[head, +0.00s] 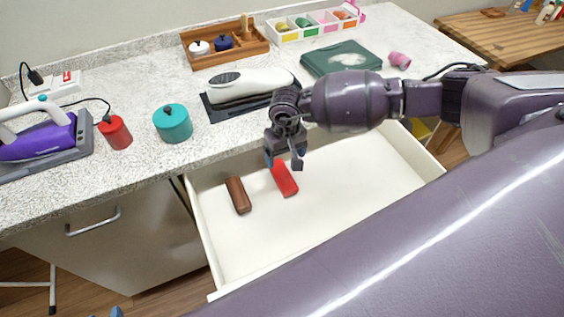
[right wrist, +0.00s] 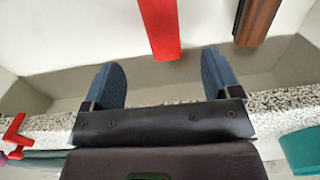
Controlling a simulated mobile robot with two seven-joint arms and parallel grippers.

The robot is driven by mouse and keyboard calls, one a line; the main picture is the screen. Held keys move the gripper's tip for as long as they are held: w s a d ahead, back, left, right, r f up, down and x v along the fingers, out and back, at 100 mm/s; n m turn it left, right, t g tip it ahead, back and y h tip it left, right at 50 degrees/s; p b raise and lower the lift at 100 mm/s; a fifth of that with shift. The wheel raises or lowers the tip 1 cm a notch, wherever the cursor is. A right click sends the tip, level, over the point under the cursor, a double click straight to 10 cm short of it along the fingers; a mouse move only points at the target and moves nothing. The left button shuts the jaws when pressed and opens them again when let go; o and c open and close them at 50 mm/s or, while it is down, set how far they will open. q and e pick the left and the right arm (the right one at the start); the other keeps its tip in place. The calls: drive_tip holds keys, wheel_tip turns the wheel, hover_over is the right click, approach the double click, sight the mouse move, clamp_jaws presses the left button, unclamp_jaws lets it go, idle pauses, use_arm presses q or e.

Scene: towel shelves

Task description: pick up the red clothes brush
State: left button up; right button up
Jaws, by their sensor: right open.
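The red clothes brush (head: 285,180) lies in the open white drawer (head: 330,215), towards its back left part. It also shows in the right wrist view (right wrist: 159,28), at the top middle, just beyond the fingertips. My right gripper (head: 285,163) is open above the brush and covers its far end in the head view. In the right wrist view, the two blue fingers (right wrist: 162,75) are apart with nothing between them. No contact with the brush shows. A small blue tip at the bottom left edge of the head view may be my left gripper; its jaws do not show.
A brown brush-like block (head: 238,195) lies left of the red brush in the drawer. The counter (head: 140,165) edge runs close behind my right gripper. A teal pot (head: 173,123), a red jar (head: 115,132) and a white appliance (head: 240,86) stand on it. The drawer's right side is free.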

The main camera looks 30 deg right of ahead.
drive_tip(key=shift+w+d+f, duration=0.1)
drive_tip(key=shift+w+d, duration=0.2)
drive_tip(key=shift+w, duration=0.1)
drive_tip(key=shift+w+d+f, duration=0.1)
drive_tip(key=shift+f, duration=0.1)
hover_over(283, 174)
drive_tip(key=f, duration=0.4)
drive_tip(key=shift+d+f, duration=0.15)
drive_tip(key=shift+d, duration=0.1)
drive_tip(key=shift+a+f, duration=0.1)
drive_tip(key=shift+f, duration=0.6)
drive_tip(key=f, duration=0.3)
drive_tip(key=shift+a+f, duration=0.15)
drive_tip(key=shift+a, duration=0.15)
drive_tip(key=shift+f, duration=0.6)
drive_tip(key=shift+c, duration=0.2)
